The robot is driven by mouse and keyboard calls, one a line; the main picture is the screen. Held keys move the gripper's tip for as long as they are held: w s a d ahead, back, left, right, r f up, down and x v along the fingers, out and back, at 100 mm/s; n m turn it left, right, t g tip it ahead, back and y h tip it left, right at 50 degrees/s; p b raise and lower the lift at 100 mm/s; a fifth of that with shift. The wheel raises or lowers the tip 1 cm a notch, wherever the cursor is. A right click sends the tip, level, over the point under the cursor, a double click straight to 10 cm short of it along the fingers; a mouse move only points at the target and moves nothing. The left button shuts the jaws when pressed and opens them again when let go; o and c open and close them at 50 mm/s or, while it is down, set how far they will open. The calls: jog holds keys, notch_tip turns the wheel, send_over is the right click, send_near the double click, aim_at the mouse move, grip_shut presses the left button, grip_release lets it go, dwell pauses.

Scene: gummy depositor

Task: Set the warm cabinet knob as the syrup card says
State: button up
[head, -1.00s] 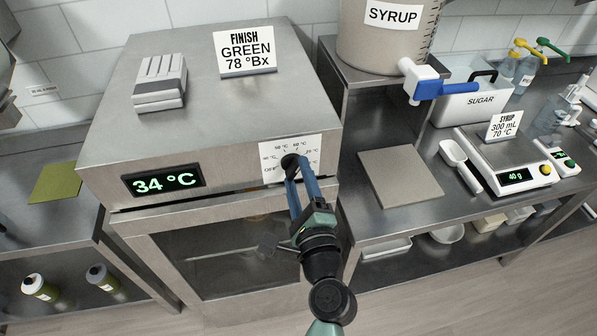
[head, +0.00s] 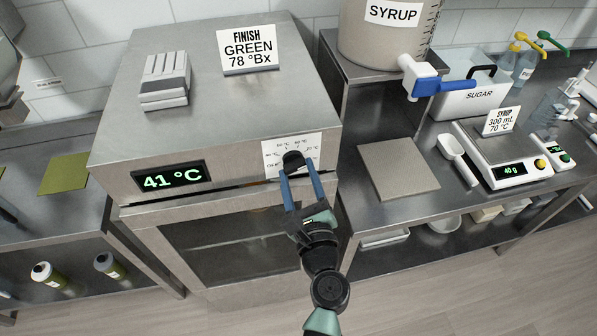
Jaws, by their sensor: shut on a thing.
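The warm cabinet (head: 230,110) stands left of centre, its green display (head: 172,178) reading 41 °C. Its dark round knob (head: 293,160) sits at the right of the front panel, on a white dial plate (head: 313,150) with small °C marks. My gripper (head: 299,174) is at the knob from the front, shut on it, with a blue finger to each side. The fingers cover the lower part of the dial, and I cannot tell which mark the knob points to. The syrup card (head: 501,121) reads 300 mL, 70 °C and stands by the scale.
A finish card (head: 248,50) reading GREEN 78 °Bx and a grey ribbed block (head: 165,80) sit on the cabinet. A syrup tank (head: 385,40) with a blue-handled tap, a sugar bin (head: 470,100), a scale (head: 510,172) and a flat grey board (head: 398,168) are right.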

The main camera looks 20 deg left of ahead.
dwell(0.4)
jog(key=o, duration=1.4)
jog(key=shift+c, duration=0.2)
jog(key=shift+s, duration=0.1)
jog(key=b+v, duration=0.3)
jog(key=v, duration=1)
